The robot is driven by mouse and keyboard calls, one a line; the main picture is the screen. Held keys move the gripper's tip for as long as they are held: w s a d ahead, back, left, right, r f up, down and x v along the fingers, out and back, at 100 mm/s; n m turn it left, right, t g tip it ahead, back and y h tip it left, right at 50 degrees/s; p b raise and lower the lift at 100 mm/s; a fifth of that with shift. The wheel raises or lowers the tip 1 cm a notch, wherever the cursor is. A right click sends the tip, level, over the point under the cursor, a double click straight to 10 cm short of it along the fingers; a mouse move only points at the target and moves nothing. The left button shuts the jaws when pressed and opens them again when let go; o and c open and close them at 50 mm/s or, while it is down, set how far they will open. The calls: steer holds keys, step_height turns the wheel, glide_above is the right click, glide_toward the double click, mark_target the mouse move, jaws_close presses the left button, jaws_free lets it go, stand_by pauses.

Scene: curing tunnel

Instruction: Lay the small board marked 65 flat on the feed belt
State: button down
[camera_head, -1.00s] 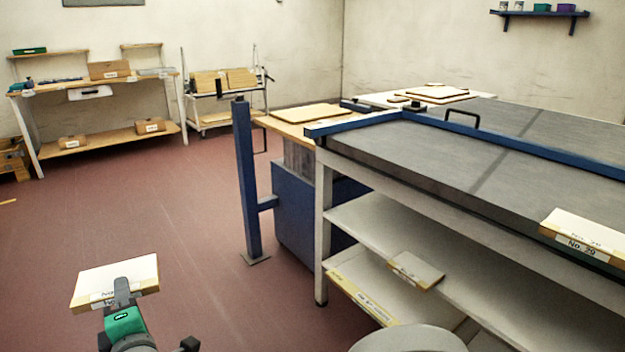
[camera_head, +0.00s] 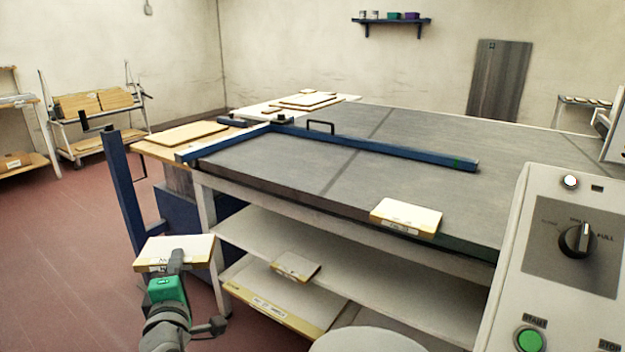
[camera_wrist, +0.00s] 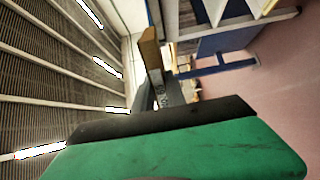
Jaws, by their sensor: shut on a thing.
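My gripper (camera_head: 175,262) is shut on a small pale board (camera_head: 178,250) and holds it in the air at the lower left of the head view, left of the table's shelves. The grey belt surface (camera_head: 300,155) lies on the large table to the right of and beyond the gripper. The held board is apart from it.
Another small board (camera_head: 406,217) lies on the belt's near edge. A blue rail (camera_head: 375,146) crosses the belt; a blue post (camera_head: 122,185) stands left. Boards lie on the shelves below. A control panel (camera_head: 565,260) with a dial and green button stands at right.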

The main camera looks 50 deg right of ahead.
steer(key=s+d+r+m+g+h+p, duration=0.35)
steer(key=s+d+r+g+p, duration=0.2)
steer(key=d+r, duration=0.4)
steer(key=s+d+r+m+g+h+p, duration=0.3)
steer(key=s+d+r+m+g+p, duration=0.25)
steer(key=d, duration=0.65)
steer(key=shift+n+t, duration=0.3)
steer(key=shift+n, duration=0.2)
steer(key=w+d+f, duration=0.1)
steer(key=d+f, duration=0.3)
steer(key=w+d+f, duration=0.1)
steer(key=d+f, duration=0.3)
steer(key=d, duration=0.1)
steer(key=w+d+f, duration=0.1)
steer(key=d+f, duration=0.3)
steer(key=d, duration=0.1)
steer(key=shift+d, duration=0.15)
steer(key=shift+f+b, duration=0.3)
steer(key=shift+f, duration=0.1)
steer(key=c, duration=1.4)
jaws_free()
steer(key=shift+o, duration=0.2)
